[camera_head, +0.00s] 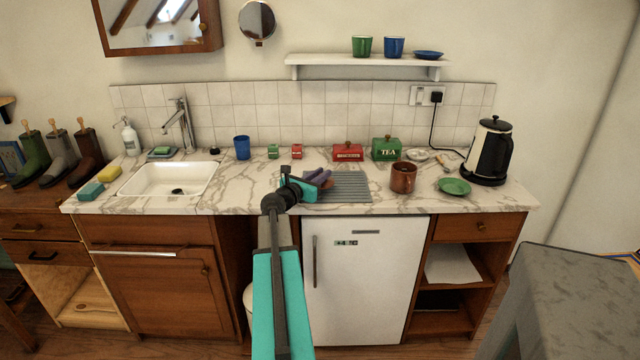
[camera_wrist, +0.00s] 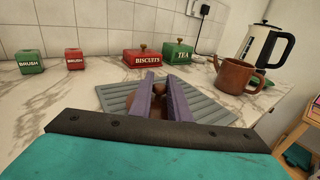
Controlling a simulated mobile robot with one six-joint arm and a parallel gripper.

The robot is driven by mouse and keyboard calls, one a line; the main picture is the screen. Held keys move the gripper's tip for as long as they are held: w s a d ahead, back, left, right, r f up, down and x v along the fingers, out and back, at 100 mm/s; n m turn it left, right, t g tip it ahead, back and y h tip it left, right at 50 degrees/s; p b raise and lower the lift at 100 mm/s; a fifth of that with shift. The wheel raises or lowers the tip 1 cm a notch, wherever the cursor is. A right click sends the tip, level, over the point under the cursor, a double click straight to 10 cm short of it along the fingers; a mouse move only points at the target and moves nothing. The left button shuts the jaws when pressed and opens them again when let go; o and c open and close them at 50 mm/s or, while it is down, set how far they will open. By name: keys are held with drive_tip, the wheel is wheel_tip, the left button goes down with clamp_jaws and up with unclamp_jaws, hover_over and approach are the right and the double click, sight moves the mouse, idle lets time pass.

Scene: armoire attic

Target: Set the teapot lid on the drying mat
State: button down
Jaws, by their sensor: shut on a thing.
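The drying mat (camera_head: 352,188) is a grey ribbed sheet on the marble counter; it also shows in the wrist view (camera_wrist: 205,108). My gripper (camera_head: 320,178) is over the mat's left part. In the wrist view its purple fingers (camera_wrist: 162,92) are shut on the brown teapot lid (camera_wrist: 172,101), which shows only partly between and behind them. I cannot tell whether the lid touches the mat. In the head view the fingers hide the lid. The brown teapot (camera_head: 403,179) stands right of the mat, its top open; it also shows in the wrist view (camera_wrist: 235,76).
Behind the mat stand a red biscuits tin (camera_head: 348,153) and a green tea tin (camera_head: 386,149). Right of the teapot are a green saucer (camera_head: 454,187) and a kettle (camera_head: 490,152). A blue cup (camera_head: 242,147) and the sink (camera_head: 168,179) are to the left.

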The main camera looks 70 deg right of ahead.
drive_tip(key=shift+f, duration=1.35)
drive_tip(key=shift+f, duration=0.15)
drive_tip(key=c, duration=1.7)
unclamp_jaws()
drive_tip(key=shift+o, duration=0.2)
drive_tip(key=shift+r, duration=0.2)
drive_tip(key=v, duration=1.2)
drive_tip(key=shift+b, duration=0.45)
